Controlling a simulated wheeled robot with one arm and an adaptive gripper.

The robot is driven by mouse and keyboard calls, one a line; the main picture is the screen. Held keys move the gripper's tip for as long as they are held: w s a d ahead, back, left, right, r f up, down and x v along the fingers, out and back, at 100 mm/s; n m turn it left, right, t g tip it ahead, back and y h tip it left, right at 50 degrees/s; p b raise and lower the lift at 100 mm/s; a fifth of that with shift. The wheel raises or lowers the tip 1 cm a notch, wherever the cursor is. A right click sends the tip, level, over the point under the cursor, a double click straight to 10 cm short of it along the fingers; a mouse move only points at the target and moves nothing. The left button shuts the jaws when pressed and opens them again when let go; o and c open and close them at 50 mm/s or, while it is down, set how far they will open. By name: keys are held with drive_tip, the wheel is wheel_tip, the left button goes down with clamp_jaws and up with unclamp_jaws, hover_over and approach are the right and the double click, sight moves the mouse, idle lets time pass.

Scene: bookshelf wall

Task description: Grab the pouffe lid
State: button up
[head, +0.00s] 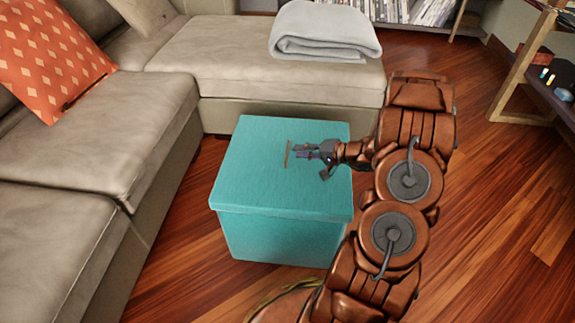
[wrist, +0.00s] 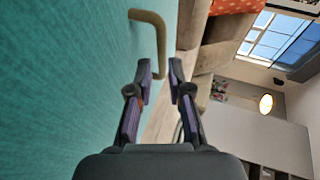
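The pouffe (head: 275,237) is a teal box on the wooden floor, with its teal lid (head: 255,180) resting on top. A small brown handle (head: 287,154) stands on the lid. My gripper (head: 300,152) is just to the right of the handle, low over the lid. In the wrist view, the teal lid (wrist: 60,80) fills the left side. The bent handle (wrist: 150,17) lies ahead of my gripper (wrist: 164,68). The fingers are apart, and the near end of the handle shows in line with the gap between them. I cannot tell whether they touch it.
A beige sofa (head: 95,130) runs along the left and behind the pouffe. A folded grey blanket (head: 325,35) lies on its far section. A wooden-framed desk (head: 530,70) is at the far right. Open floor (head: 490,200) lies right of the pouffe.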

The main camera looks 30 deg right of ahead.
sight(288, 149)
drive_tip(key=shift+b+x, duration=0.9)
drive_tip(key=shift+x, duration=1.9)
drive_tip(key=shift+w+d, duration=0.1)
drive_tip(key=shift+d, duration=0.05)
clamp_jaws()
drive_tip(key=shift+r, duration=0.1)
